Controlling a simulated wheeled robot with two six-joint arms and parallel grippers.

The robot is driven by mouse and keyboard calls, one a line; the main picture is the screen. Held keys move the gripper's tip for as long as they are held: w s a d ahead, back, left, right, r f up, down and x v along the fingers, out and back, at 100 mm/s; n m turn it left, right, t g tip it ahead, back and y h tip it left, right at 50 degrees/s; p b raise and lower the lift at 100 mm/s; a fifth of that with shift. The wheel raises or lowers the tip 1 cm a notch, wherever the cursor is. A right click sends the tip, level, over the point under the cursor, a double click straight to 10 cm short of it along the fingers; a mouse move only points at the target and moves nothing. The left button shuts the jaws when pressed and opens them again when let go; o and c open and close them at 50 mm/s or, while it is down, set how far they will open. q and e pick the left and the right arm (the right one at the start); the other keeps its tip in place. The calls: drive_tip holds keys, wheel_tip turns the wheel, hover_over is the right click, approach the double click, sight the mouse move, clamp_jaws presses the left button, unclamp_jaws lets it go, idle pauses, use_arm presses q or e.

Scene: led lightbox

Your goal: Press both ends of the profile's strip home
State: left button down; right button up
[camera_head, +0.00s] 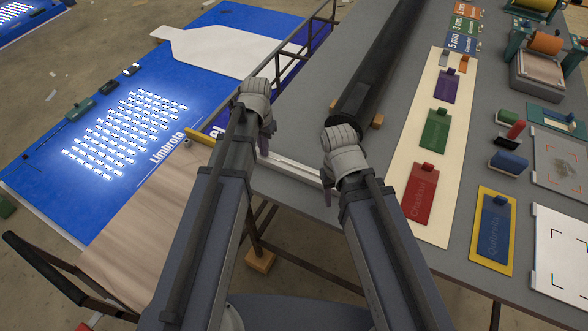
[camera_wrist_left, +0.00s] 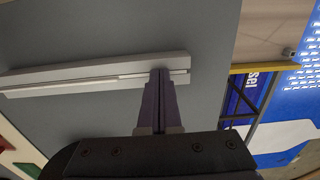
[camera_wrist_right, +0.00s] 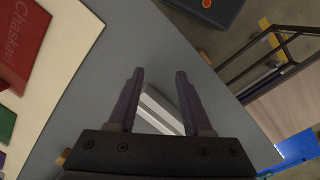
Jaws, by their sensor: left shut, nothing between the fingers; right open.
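The white profile (camera_head: 288,166) lies on the grey table between my two grippers. In the left wrist view the profile (camera_wrist_left: 60,84) shows a lengthwise groove with a thin white strip (camera_wrist_left: 135,76) along part of it. My left gripper (camera_head: 263,148) is shut and empty; its tips (camera_wrist_left: 161,72) overlap the profile near one end, contact unclear. My right gripper (camera_head: 327,196) is open, at the profile's other end. In the right wrist view the profile's end (camera_wrist_right: 158,110) shows between and beyond the open fingers (camera_wrist_right: 159,73). How deep the strip's ends sit is too small to tell.
A black tube (camera_head: 385,65) lies behind the right gripper. A cream board (camera_head: 399,195) with coloured blocks lies to the right. Bare grey table surrounds the profile.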

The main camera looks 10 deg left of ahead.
use_arm(q)
drive_tip(key=shift+r+p, duration=1.45)
drive_tip(key=shift+r, duration=0.05)
use_arm(e)
drive_tip(key=shift+r, duration=1.5)
use_arm(q)
wheel_tip(320, 180, up, 4)
drive_tip(key=p, duration=0.4)
use_arm(e)
wheel_tip(320, 180, up, 4)
drive_tip(key=shift+r, duration=0.1)
use_arm(q)
drive_tip(key=s+d+f+y+b, duration=0.1)
drive_tip(key=s+d+f+b, duration=0.2)
drive_tip(key=s+d, duration=0.7)
drive_tip(key=s, duration=0.4)
drive_tip(key=shift+s+d, duration=0.15)
drive_tip(key=shift+d, duration=0.1)
use_arm(e)
wheel_tip(320, 180, down, 3)
drive_tip(key=shift+f, duration=0.1)
use_arm(q)
drive_tip(key=shift+r, duration=0.1)
